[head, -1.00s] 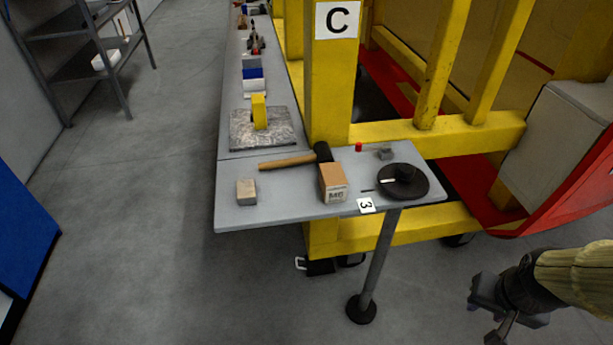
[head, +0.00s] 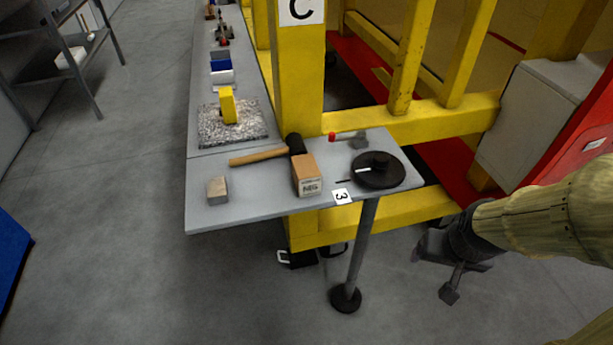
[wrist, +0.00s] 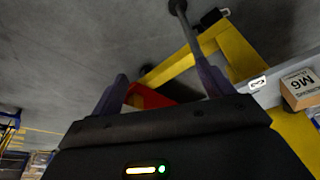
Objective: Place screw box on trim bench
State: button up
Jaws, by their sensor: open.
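A brown cardboard screw box (head: 307,176) with a printed white label stands on the front part of the grey bench (head: 240,205), just behind the card marked 3. The box also shows at the right edge of the wrist view (wrist: 299,90), where its label reads M6. My gripper (head: 440,272) is right of the bench, over the floor, apart from the box. In the wrist view its two fingers (wrist: 162,92) stand apart with nothing between them. I cannot tell which surface is the trim bench.
A black-headed mallet (head: 262,156) lies behind the box. A yellow frame (head: 300,110) rises behind.

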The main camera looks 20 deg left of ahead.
jog(key=w+a+f+n+t+y+b, duration=0.2)
jog(key=w+a+t+b, duration=0.2)
jog(key=a+b, duration=0.2)
jog(key=w+a+f+n+t+y+b, duration=0.1)
jog(key=w+a+f+t+b, duration=0.25)
jog(key=a+b, duration=0.35)
jog(key=s+a+r+n+t+y+b, duration=0.2)
jog(key=a+y+b, duration=0.4)
jog(key=a+b, duration=0.3)
jog(key=shift+a+r+n+t, duration=0.6)
jog(key=shift+a+r+t, duration=0.35)
jog(key=shift+a+t, duration=0.2)
jog(key=p+x, duration=0.2)
jog(key=p, duration=0.2)
jog(key=p+x, duration=0.2)
jog(key=p, duration=0.2)
jog(key=shift+w+a+r+p, duration=0.1)
jog(key=shift+w+r+p, duration=0.15)
jog(key=shift+w+p, duration=0.1)
